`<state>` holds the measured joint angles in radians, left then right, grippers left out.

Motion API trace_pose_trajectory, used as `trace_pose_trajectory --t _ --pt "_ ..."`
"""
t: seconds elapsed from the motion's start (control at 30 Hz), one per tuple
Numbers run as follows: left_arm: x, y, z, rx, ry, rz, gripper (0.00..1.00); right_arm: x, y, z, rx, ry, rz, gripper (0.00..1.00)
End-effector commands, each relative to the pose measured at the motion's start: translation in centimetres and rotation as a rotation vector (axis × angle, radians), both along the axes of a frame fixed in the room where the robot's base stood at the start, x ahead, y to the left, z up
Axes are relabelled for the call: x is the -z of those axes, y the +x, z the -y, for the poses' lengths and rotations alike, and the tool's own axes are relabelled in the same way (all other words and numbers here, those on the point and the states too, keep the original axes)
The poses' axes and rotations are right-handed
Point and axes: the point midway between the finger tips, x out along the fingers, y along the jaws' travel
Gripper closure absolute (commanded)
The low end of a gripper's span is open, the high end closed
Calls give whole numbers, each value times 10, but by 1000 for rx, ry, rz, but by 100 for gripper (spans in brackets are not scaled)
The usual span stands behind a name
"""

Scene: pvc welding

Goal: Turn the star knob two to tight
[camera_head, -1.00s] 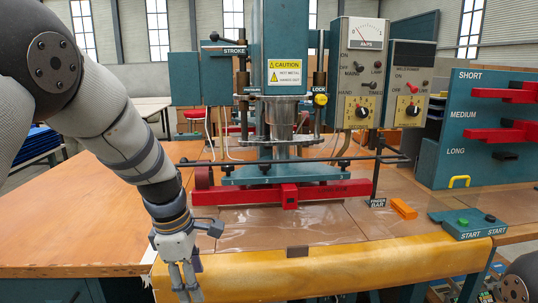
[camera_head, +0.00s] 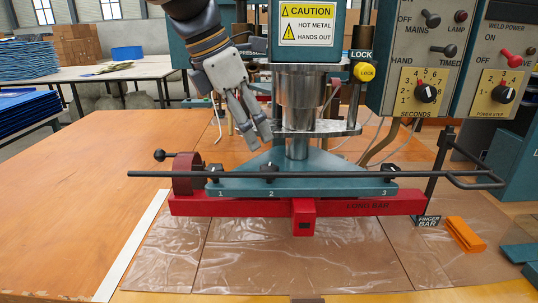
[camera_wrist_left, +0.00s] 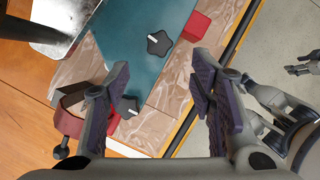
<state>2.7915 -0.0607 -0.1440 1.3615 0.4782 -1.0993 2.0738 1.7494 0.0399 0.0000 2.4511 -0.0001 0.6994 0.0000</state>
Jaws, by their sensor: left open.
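My left gripper (camera_head: 254,137) is open and empty, pointing down above the left part of the teal clamp plate (camera_head: 330,187). Star knob two (camera_head: 268,172) is a small black knob beside the mark "2", below the fingertips and apart from them. In the left wrist view, the black star knob with a white line (camera_wrist_left: 158,43), nearer the red block, looks like knob two. It lies beyond the gap between the fingers (camera_wrist_left: 162,78). Another star knob (camera_wrist_left: 130,107) shows by the left finger. My right gripper (camera_wrist_left: 302,65) seems to show small at the right edge; its opening is unclear.
A thin black finger bar (camera_head: 330,174) runs across in front of the plate. The red long bar (camera_head: 360,204) lies below. The metal column (camera_head: 297,95) and yellow lock knob (camera_head: 364,72) stand close right of the gripper. The table at left (camera_head: 80,190) is clear.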

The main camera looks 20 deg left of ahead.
Motion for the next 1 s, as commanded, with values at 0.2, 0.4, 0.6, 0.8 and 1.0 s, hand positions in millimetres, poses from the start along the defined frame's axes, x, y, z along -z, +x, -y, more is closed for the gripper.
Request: trace_pose_trajectory --t 0.2,0.4,0.6,0.8,1.0 --pt "54 14 16 1 0 -7 50 1 0 0 0 0 -1 52" --pt "78 22 23 1 0 -3 50 1 0 0 0 0 -1 52" --pt "82 23 24 0 0 -1 50 1 0 0 0 0 -1 52" --pt "82 23 24 0 0 -1 73 1 0 0 0 0 -1 52" --pt "82 23 24 0 0 -1 98 1 0 0 0 0 -1 52"
